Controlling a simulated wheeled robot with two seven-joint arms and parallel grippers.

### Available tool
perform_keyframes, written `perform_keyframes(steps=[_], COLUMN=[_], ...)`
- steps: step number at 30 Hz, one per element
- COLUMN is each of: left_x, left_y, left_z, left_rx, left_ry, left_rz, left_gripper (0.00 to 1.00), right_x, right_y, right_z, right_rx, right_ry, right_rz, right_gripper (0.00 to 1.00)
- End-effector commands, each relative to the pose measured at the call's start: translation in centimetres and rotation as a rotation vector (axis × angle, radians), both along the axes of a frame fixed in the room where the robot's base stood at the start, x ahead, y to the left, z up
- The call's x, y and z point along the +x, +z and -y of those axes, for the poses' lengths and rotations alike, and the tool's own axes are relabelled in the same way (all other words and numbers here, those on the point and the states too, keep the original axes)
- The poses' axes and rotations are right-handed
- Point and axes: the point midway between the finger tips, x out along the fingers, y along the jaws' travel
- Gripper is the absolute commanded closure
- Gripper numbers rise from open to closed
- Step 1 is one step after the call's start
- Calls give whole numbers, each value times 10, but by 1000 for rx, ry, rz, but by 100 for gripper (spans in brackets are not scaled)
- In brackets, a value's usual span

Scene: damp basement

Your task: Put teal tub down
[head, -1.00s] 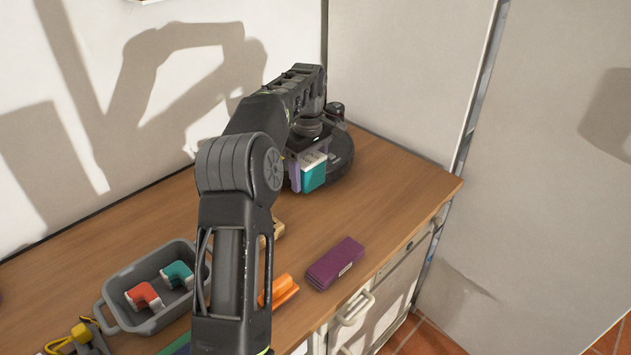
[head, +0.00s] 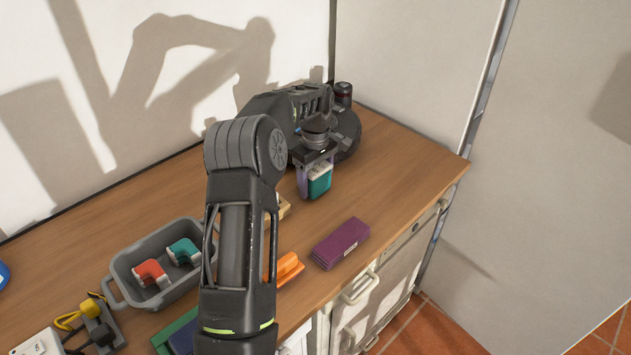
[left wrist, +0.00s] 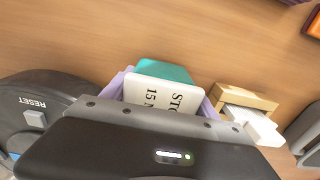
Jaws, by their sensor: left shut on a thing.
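The teal tub (head: 320,184) has a white top with dark lettering and is near the far right of the wooden counter. My left gripper (head: 314,174) is shut on it, pointing down, with lilac fingers on either side. In the left wrist view the tub (left wrist: 165,70) sits between the lilac fingers (left wrist: 160,98), its lettered white face toward the camera. The head view does not clearly show whether its underside touches the counter. My right gripper is not in view.
A dark rounded device (head: 348,132) with a RESET button (left wrist: 34,118) stands behind the gripper. A small wooden item (head: 284,207), purple box (head: 341,243), orange item (head: 288,269) and grey bin (head: 122,275) stand nearer. Bare counter (head: 400,175) lies right of the tub.

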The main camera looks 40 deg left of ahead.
Motion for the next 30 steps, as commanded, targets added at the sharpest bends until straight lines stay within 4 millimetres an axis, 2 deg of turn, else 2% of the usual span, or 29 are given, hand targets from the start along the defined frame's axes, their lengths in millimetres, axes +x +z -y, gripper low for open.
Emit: perform_keyframes(steps=[3,13,14,21,30], left_x=[0,0,0,0,0], left_y=[-6,-10,-9,-9,-7], left_z=[0,0,0,0,0], left_rx=[0,1,0,0,0], left_ry=[0,0,0,0,0], left_rz=[0,1,0,0,0], left_gripper=[88,88,30,10,10], right_x=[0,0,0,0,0], right_y=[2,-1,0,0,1], right_z=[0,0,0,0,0], right_rx=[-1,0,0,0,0], right_ry=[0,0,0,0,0], right_rz=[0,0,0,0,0], right_gripper=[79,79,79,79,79])
